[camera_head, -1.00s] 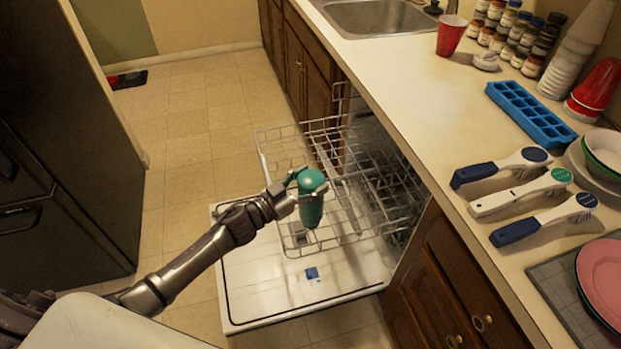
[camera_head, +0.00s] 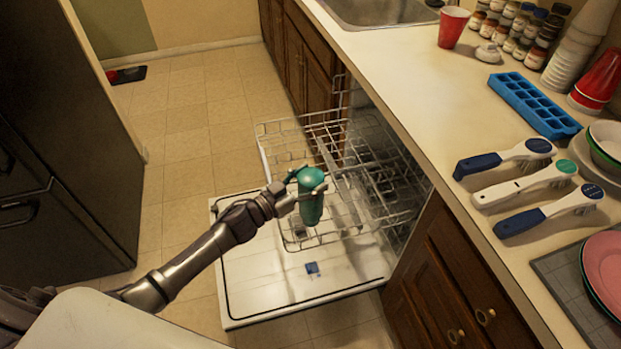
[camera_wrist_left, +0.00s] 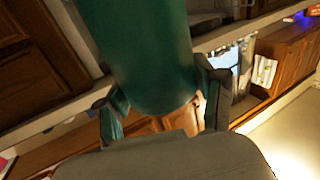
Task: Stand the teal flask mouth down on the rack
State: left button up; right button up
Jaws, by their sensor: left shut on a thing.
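The teal flask (camera_head: 311,197) is upright in the head view, its rounded end up, above the pulled-out wire dish rack (camera_head: 277,160). My left gripper (camera_head: 306,186) is shut on the flask near its upper part. In the left wrist view the flask (camera_wrist_left: 150,50) fills the top middle, between the two fingers of my left gripper (camera_wrist_left: 165,112). The flask's lower end is in front of the rack wires; I cannot tell whether it touches them. Its mouth is not clearly visible. My right gripper is not in view.
The open dishwasher door (camera_head: 255,290) lies under the rack. The counter on the right holds several brushes (camera_head: 535,210), a blue ice tray (camera_head: 534,105), a red cup (camera_head: 452,27) and stacked plates (camera_head: 603,270). The floor (camera_head: 180,190) left of the door is clear.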

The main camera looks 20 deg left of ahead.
pick_arm(q)
jog(key=shift+f+b, duration=0.35)
jog(key=shift+f, duration=0.1)
jog(key=o, duration=1.7)
jog(key=shift+o, duration=0.2)
jog(key=shift+s+a, duration=0.1)
jog(key=shift+s, duration=0.05)
jog(key=v, duration=1.1)
jog(key=shift+s+a, duration=0.2)
jog(key=shift+s, duration=0.1)
jog(key=shift+f, duration=0.1)
